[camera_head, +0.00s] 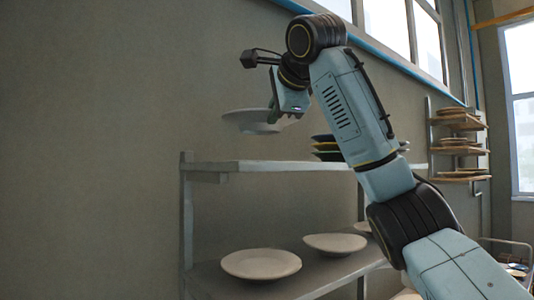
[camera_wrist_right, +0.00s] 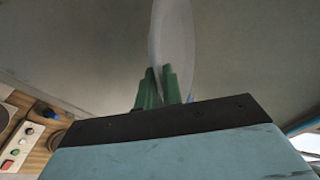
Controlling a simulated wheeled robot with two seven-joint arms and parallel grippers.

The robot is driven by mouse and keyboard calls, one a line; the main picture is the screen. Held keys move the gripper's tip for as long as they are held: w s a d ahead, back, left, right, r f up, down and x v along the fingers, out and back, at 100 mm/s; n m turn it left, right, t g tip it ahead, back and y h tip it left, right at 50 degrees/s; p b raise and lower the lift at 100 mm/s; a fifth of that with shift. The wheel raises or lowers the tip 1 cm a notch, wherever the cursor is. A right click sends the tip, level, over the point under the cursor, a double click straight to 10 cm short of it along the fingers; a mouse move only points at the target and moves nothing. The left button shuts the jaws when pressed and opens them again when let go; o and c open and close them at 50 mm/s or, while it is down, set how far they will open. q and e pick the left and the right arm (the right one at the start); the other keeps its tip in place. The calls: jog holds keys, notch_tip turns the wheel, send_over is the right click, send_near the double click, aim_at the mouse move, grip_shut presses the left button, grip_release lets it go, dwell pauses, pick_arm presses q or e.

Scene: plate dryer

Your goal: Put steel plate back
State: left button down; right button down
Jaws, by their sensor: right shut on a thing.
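A pale grey-white plate (camera_head: 250,121) is held in the air above the left end of the rack's upper shelf. My right gripper (camera_head: 273,112) is shut on its rim; the arm comes in from the right. In the right wrist view the green fingers (camera_wrist_right: 163,88) pinch the plate (camera_wrist_right: 172,40), which shows edge-on. In the head view the plate is roughly level and clear of the shelf. My left gripper is not in view.
The upper shelf (camera_head: 265,166) is bare at its left end; dark and yellow plates (camera_head: 326,147) are stacked farther right, partly behind my arm. The lower shelf (camera_head: 300,283) holds pale plates (camera_head: 261,264). A wall rack (camera_head: 458,150) with plates stands at far right.

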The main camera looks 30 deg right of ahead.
aim_at(274, 127)
notch_tip(274, 127, down, 2)
jog(key=shift+s+d+f, duration=0.1)
jog(key=shift+f, duration=0.05)
jog(key=shift+w+f, duration=0.2)
jog(key=shift+f, duration=0.3)
notch_tip(274, 127, down, 4)
jog(key=shift+r, duration=0.2)
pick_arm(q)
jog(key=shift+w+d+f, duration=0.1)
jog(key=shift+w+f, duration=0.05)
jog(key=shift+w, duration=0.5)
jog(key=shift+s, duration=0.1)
pick_arm(e)
jog(key=shift+f, duration=0.1)
jog(key=c, duration=2)
grip_release()
jog(key=shift+f+b, duration=0.2)
jog(key=shift+b, duration=0.1)
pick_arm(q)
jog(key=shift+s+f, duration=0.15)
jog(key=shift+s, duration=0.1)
pick_arm(e)
jog(key=shift+o, duration=0.9)
jog(key=shift+r, duration=0.1)
